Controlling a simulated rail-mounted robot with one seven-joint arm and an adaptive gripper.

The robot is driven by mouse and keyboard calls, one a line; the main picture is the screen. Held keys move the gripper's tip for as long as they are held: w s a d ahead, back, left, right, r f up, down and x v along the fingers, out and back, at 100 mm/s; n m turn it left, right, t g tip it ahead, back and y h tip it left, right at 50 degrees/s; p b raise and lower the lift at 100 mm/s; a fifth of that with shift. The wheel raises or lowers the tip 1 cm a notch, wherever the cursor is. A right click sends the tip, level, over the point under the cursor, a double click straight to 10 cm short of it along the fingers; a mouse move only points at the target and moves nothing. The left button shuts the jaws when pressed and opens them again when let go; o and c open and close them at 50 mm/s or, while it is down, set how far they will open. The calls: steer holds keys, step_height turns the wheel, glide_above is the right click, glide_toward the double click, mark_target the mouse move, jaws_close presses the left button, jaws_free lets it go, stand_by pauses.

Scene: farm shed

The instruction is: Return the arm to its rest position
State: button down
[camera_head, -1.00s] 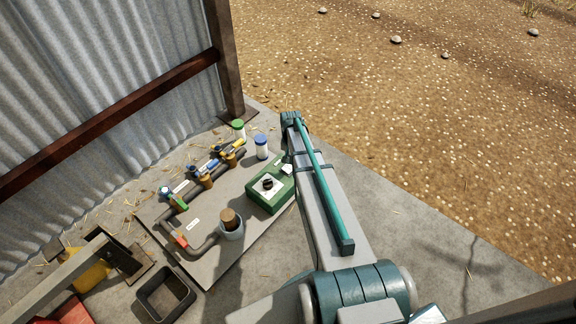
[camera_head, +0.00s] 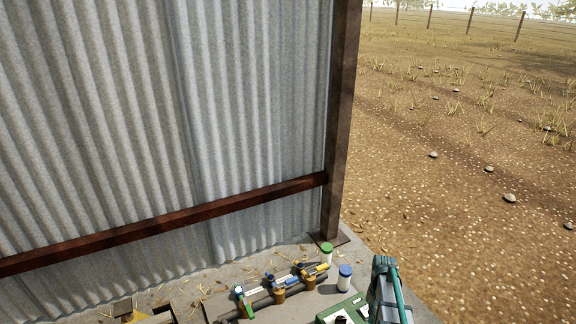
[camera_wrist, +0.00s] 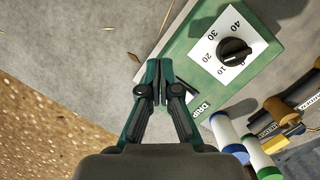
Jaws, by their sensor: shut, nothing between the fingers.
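My gripper (camera_wrist: 159,84) is shut and empty in the wrist view. Its fingertips appear over the near edge of the green box (camera_wrist: 187,47), which has a black dial (camera_wrist: 234,51) on a numbered white plate. I cannot tell the height between them. In the head view only part of my arm (camera_head: 388,290) shows at the bottom, right of the green box (camera_head: 328,318).
A blue-capped jar (camera_head: 344,278) and a green-capped jar (camera_head: 326,252) stand near the box. A pipe with coloured valves (camera_head: 280,290) lies to their left. A corrugated wall (camera_head: 150,110) and a brown post (camera_head: 342,130) stand behind. Open dirt ground (camera_head: 460,200) lies right.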

steer(key=s+a+r+n+g, duration=0.25)
steer(key=s+a, duration=0.25)
steer(key=s, duration=0.6)
steer(key=s+a+r+n+g, duration=0.1)
steer(key=s+a+g, duration=0.35)
steer(key=s, duration=0.55)
steer(key=s+a+r+n+g, duration=0.2)
steer(key=s+a, duration=0.4)
steer(key=s, duration=0.5)
steer(key=s+r+t+p, duration=0.2)
steer(key=r+p, duration=0.6)
steer(key=p, duration=0.8)
steer(key=s+r+t+p, duration=0.2)
steer(key=r+p, duration=0.5)
steer(key=p, duration=1)
steer(key=shift+a+r+t+h+p, duration=0.3)
steer(key=shift+a+r+t+h, duration=0.05)
steer(key=shift+a+t+h, duration=0.05)
